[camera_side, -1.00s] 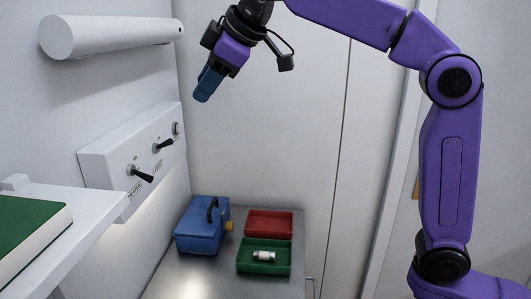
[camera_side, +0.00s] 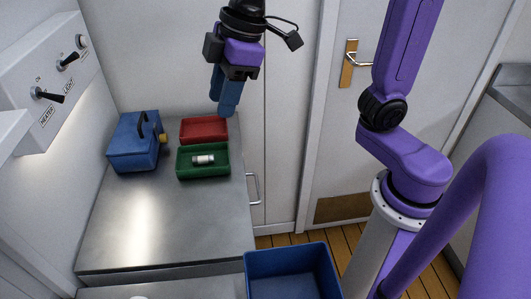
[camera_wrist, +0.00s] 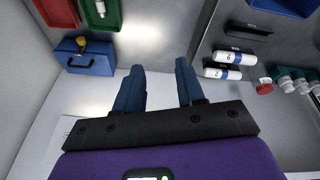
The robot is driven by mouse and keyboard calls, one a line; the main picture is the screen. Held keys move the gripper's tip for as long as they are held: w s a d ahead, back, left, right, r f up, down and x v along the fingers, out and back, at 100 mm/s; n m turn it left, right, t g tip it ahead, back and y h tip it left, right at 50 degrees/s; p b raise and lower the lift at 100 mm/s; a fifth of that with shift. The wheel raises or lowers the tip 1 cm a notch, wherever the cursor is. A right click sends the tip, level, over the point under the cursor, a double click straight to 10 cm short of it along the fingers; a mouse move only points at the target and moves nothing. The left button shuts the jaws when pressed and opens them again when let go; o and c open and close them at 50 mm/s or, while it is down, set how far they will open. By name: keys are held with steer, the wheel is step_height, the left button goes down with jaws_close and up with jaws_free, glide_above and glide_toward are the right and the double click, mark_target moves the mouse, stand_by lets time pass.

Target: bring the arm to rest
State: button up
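My gripper (camera_side: 227,108) hangs in the air, fingers pointing down, in the upper middle of the side view, in front of the back wall. In the wrist view its two blue fingers (camera_wrist: 160,70) stand apart with nothing between them, so it is open and empty. I cannot tell its exact height above the metal counter (camera_side: 160,220).
A blue box (camera_side: 130,157), a red tray (camera_side: 204,124) and a green tray (camera_side: 190,175) holding a white cylinder (camera_side: 203,160) stand on the counter. A switch panel (camera_side: 25,75) is at left, a blue bin (camera_side: 290,290) low in front. The wrist view shows banded white cylinders (camera_wrist: 236,57).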

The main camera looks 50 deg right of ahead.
steer(key=s+d+f+g+h, duration=0.1)
steer(key=s+d+f, duration=0.5)
steer(key=s, duration=0.2)
steer(key=s+d+f+g+h, duration=0.1)
steer(key=s+d+f, duration=0.4)
steer(key=s+d, duration=0.2)
steer(key=shift+s+f, duration=0.4)
steer(key=shift+s, duration=0.5)
steer(key=shift+c, duration=0.3)
